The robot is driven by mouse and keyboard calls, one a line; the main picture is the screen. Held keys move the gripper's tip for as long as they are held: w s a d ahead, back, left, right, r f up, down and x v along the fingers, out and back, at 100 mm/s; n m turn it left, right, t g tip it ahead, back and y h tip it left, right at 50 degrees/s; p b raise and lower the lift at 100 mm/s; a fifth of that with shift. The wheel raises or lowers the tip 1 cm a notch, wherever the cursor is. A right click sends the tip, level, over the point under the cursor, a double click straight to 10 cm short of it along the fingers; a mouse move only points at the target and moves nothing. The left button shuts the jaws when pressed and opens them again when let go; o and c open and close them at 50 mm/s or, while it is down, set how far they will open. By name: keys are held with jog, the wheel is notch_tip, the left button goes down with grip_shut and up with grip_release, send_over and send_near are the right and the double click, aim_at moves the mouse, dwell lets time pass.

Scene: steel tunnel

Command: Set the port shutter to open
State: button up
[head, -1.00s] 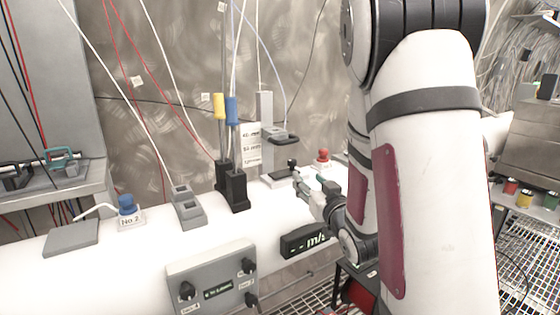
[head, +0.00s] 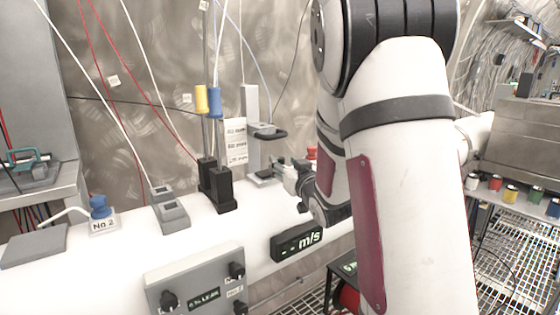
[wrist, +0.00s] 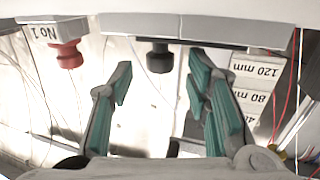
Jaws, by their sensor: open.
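No part in view is labelled as the port shutter, so I cannot tell for sure which it is. A short black knob (wrist: 160,56) on a grey plate (wrist: 205,30) shows in the wrist view, between and just beyond the tips of my gripper (wrist: 158,82). The teal-padded fingers are spread wide with nothing between them. In the head view my gripper (head: 288,170) is over the white pipe, beside the upright grey slide (head: 252,108) with its black handle (head: 268,134); my arm hides part of it.
A red knob marked No 1 (wrist: 67,55) is left of my gripper in the wrist view; a white millimetre scale (wrist: 257,88) is at right.

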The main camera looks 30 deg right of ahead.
aim_at(282, 161)
jog(key=shift+x, duration=2)
jog(key=shift+c, duration=0.3)
grip_shut()
